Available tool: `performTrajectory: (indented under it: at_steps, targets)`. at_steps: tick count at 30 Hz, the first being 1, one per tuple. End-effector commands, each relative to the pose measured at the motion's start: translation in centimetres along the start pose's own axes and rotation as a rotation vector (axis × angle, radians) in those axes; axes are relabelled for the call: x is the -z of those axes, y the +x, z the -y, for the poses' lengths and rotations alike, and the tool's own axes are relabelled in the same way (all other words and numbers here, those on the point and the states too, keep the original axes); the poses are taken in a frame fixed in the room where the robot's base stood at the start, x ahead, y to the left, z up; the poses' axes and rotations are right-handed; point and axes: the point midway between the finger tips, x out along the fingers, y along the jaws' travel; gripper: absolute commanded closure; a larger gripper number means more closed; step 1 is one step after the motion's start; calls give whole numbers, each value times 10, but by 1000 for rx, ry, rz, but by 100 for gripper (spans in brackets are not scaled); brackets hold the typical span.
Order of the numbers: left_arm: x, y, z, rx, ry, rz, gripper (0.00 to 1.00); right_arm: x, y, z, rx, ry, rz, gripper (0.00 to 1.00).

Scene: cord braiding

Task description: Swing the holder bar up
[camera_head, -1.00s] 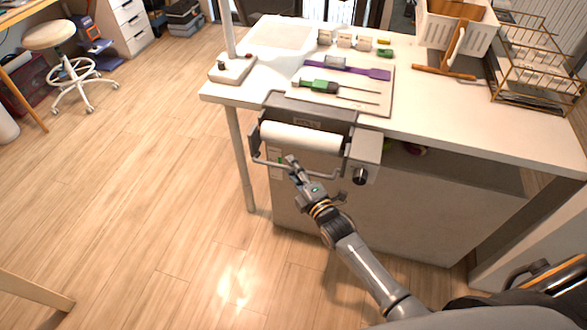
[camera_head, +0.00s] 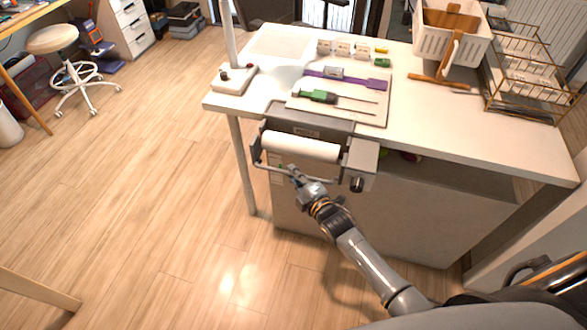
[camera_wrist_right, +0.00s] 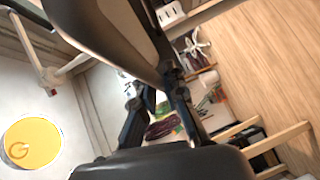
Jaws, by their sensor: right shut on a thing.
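The holder bar (camera_head: 268,167) is a thin metal bar across the front of a grey roller unit on the table's front edge. It hangs low, just below and in front of the white roll (camera_head: 300,146). My right gripper (camera_head: 293,173) is shut on the bar left of its middle, and its fingers hide that part. In the right wrist view the dark gripper fingers (camera_wrist_right: 160,100) fill the centre, and their contact with the bar is hard to make out. My left gripper is not in view.
A black knob (camera_head: 357,184) sits on the unit's right end. Behind it, a board (camera_head: 372,118) holds a green-handled tool (camera_head: 318,96) and a purple tool (camera_head: 345,78). A white basket (camera_head: 425,40) and wire rack (camera_head: 535,105) stand back right.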

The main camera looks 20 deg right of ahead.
Motion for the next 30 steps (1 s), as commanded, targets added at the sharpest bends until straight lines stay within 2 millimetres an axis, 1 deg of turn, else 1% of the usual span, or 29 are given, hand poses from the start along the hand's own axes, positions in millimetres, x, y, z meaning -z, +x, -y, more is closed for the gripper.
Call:
performTrajectory:
  at_steps: [1, 3, 9, 13, 16, 20, 30]
  targets:
    - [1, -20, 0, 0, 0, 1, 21, 1, 0, -14, 27, 23, -1, 100]
    - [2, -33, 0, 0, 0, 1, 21, -1, 1, -18, 72, 68, -1, 100]
    - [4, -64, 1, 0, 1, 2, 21, -5, 5, -24, 206, 199, -2, 100]
    - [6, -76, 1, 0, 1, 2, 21, -8, 9, -28, 291, 285, -3, 100]
    - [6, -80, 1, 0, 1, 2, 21, -10, 12, -28, 351, 348, -4, 100]
    - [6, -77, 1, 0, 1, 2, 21, -13, 16, -29, 420, 420, -5, 100]
    - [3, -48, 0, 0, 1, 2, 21, -17, 24, -29, 547, 556, -8, 100]
